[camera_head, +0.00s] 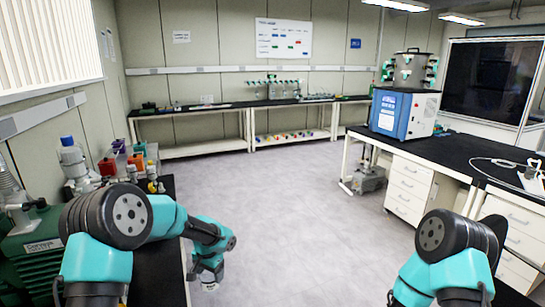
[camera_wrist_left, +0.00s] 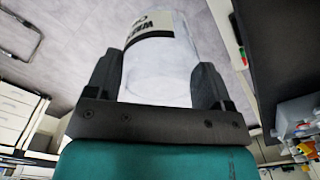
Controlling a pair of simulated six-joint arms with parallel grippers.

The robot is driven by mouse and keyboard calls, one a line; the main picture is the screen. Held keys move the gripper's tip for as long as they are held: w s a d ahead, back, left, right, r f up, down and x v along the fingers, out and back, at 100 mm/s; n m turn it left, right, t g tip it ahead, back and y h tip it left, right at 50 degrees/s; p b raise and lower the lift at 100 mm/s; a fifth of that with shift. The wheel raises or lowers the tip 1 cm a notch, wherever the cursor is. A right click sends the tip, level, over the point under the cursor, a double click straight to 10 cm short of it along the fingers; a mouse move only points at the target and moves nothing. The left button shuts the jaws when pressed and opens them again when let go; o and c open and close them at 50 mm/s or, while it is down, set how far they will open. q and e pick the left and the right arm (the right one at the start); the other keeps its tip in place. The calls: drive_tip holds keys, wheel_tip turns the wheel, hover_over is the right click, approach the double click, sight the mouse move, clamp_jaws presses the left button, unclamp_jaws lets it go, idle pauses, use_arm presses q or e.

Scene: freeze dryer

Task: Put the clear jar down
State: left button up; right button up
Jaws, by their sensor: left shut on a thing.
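The clear jar (camera_wrist_left: 160,72) is in the left wrist view, between the two dark fingers of my left gripper (camera_wrist_left: 157,78). It is see-through, with a pale label with black print near the top of that view. The fingers are shut on its sides. In the head view my left gripper (camera_head: 208,279) hangs low beyond the dark bench edge at the left, over the grey floor in the picture. The jar is hard to make out there. My right arm shows at the lower right of the head view, but its gripper is not in view.
The left black bench (camera_head: 160,262) carries bottles, coloured racks and a green machine (camera_head: 35,262). A blue and white freeze dryer (camera_head: 403,113) stands on the right black bench (camera_head: 450,150), with white drawers below. Open floor (camera_head: 290,210) lies between the benches.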

use_arm(q)
drive_tip(key=shift+w+d+f+n, duration=0.15)
drive_tip(key=shift+w+n, duration=0.25)
drive_tip(key=shift+w, duration=0.1)
drive_tip(key=shift+w+d+f+n, duration=0.15)
drive_tip(key=shift+w+n, duration=0.25)
drive_tip(key=shift+w, duration=0.05)
drive_tip(key=s+a+r, duration=0.2)
drive_tip(key=s+a, duration=0.3)
drive_tip(key=s, duration=0.3)
drive_tip(key=s+a+r+m, duration=0.1)
drive_tip(key=s+a+r, duration=0.1)
drive_tip(key=s+a, duration=0.4)
drive_tip(key=s, duration=0.3)
drive_tip(key=shift+a+r, duration=0.25)
drive_tip(key=shift+a, duration=0.05)
drive_tip(key=shift+w, duration=0.1)
drive_tip(key=w+a+f, duration=0.1)
drive_tip(key=w+a, duration=0.7)
drive_tip(key=w, duration=0.5)
drive_tip(key=shift+w+a+f, duration=0.25)
